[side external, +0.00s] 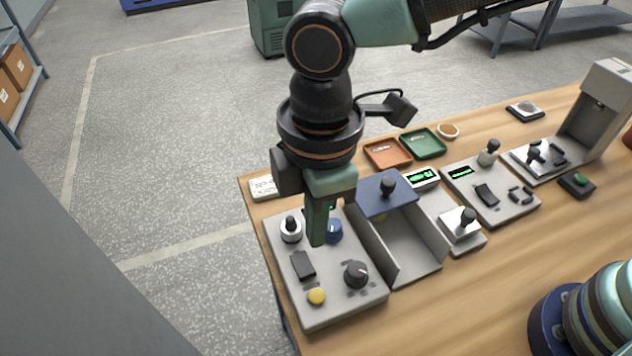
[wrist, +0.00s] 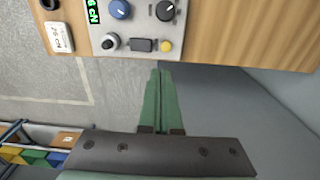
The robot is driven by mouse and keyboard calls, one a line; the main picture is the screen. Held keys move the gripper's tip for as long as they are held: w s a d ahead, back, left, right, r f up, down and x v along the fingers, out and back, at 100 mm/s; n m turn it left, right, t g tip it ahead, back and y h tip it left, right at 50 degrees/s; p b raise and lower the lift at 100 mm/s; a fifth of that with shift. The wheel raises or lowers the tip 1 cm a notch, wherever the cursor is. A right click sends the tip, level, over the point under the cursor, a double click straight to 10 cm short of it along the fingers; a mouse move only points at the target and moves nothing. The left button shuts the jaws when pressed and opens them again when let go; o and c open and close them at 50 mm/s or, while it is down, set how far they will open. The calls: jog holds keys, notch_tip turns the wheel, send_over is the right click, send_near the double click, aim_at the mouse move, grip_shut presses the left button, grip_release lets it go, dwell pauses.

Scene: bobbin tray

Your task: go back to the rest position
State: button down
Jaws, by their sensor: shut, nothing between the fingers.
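My gripper (side external: 317,242) points down, with its green fingers together and nothing between them. In the side view it shows in front of the grey control panel (side external: 340,305) at the left end of the table. In the wrist view my gripper (wrist: 160,70) also has its fingers closed side by side, with the tips just below the panel's edge in the picture. I cannot tell exactly how high the tips are above the panel. The fingers hide a small part of the panel, near the blue knob (side external: 334,231).
The panel bears a dark knob (side external: 356,273), a yellow button (side external: 316,296) and a black rocker (side external: 303,265). A bin with a blue cover (side external: 384,192) stands beside it. Orange (side external: 388,153) and green (side external: 423,143) trays lie behind.

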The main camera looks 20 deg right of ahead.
jog(key=w+d+r+m+t, duration=0.1)
jog(key=w+d+r+m, duration=0.35)
jog(key=d, duration=0.55)
jog(key=d+r+m+t, duration=0.1)
jog(key=d+m, duration=0.5)
jog(key=d, duration=0.6)
jog(key=d+r+m+t, duration=0.1)
jog(key=d+m+t, duration=0.2)
jog(key=d+m, duration=0.4)
jog(key=d, duration=0.6)
jog(key=shift+s+r, duration=0.4)
jog(key=shift+a, duration=0.1)
